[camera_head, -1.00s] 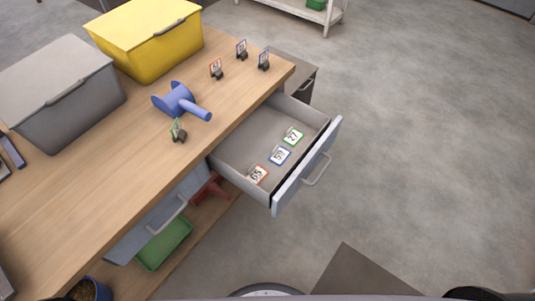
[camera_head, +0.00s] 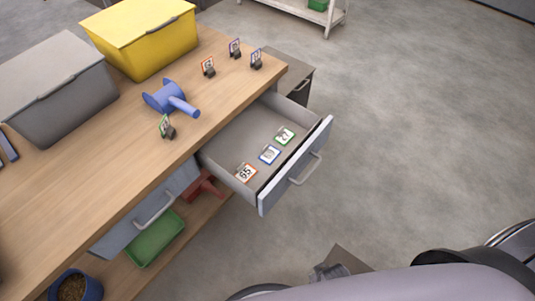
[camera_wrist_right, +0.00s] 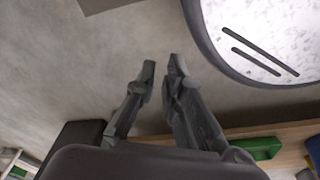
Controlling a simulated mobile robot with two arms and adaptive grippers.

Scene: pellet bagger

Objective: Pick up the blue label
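The blue label (camera_head: 269,154) is a small white card with a blue border, lying in the open drawer (camera_head: 225,150) between an orange-bordered label (camera_head: 246,173) and a green-bordered label (camera_head: 285,136). My right gripper (camera_head: 326,270) is low at the bottom of the head view, over the floor, in front of the drawer and apart from it. In the right wrist view the right gripper (camera_wrist_right: 163,66) has a narrow gap between its fingertips, with only floor visible in it. The labels are not in the wrist view. My left gripper is not in view.
The wooden bench (camera_head: 90,165) carries a yellow bin (camera_head: 140,40), a grey bin (camera_head: 52,85), a blue tool (camera_head: 172,97) and several small card holders (camera_head: 208,67). A green tray (camera_head: 155,238) sits below. The drawer front (camera_head: 296,168) stands out over clear floor.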

